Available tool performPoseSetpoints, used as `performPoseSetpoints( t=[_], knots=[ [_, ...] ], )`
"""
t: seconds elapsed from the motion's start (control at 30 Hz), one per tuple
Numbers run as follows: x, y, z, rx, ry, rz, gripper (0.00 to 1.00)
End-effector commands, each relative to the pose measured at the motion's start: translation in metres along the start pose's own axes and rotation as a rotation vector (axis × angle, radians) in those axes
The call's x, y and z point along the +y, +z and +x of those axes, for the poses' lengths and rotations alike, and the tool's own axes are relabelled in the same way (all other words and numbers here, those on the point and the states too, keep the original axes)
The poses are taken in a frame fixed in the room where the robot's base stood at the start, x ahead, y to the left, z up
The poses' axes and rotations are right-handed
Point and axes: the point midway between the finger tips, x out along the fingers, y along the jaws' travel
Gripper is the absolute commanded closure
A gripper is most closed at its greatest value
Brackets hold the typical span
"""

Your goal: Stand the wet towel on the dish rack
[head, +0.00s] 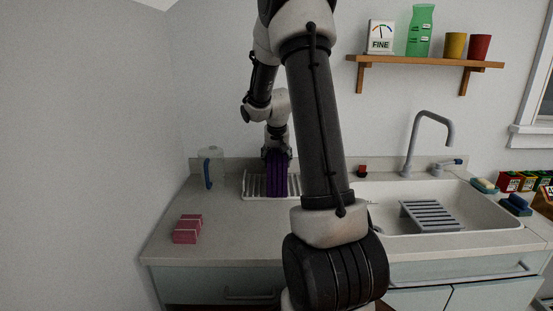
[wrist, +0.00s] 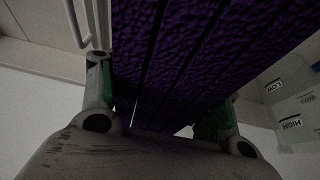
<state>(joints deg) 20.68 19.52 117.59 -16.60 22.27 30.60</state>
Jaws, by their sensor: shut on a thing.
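A purple folded towel (head: 276,175) hangs upright from my gripper (head: 275,153) in the head view. Its lower part is at the white dish rack (head: 254,187) on the counter; whether it rests on the rack or hangs just above cannot be told. In the wrist view the towel (wrist: 205,45) fills the space between the fingers of my gripper (wrist: 160,105), which is shut on it. My arm hides the right side of the rack in the head view.
A clear jug with a blue handle (head: 209,170) stands left of the rack. A pink block (head: 187,229) lies at the front left. The sink (head: 480,226), holding a grey slatted grid (head: 433,215), is at the right. A shelf (head: 425,62) hangs above.

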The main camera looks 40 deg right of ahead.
Motion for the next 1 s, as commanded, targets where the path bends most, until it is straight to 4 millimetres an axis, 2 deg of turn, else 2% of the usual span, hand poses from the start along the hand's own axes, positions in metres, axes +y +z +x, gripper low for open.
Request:
performPoseSetpoints(
  t=[0.13, 0.17, 0.3, 0.7, 0.83, 1.0],
  knots=[
    [0.0, 0.001, 0.003, 0.001, 0.0, 0.0, 0.73],
    [0.0, 0.001, 0.003, 0.001, 0.0, 0.0, 0.36],
    [0.0, 0.001, 0.003, 0.001, 0.0, 0.0, 0.12],
    [0.0, 0.001, -0.002, 0.002, 0.0, 0.0, 0.12],
    [0.0, 0.0, -0.02, 0.005, -0.001, -0.001, 0.12],
    [0.0, -0.001, -0.059, 0.007, -0.002, 0.0, 0.12]
  ],
)
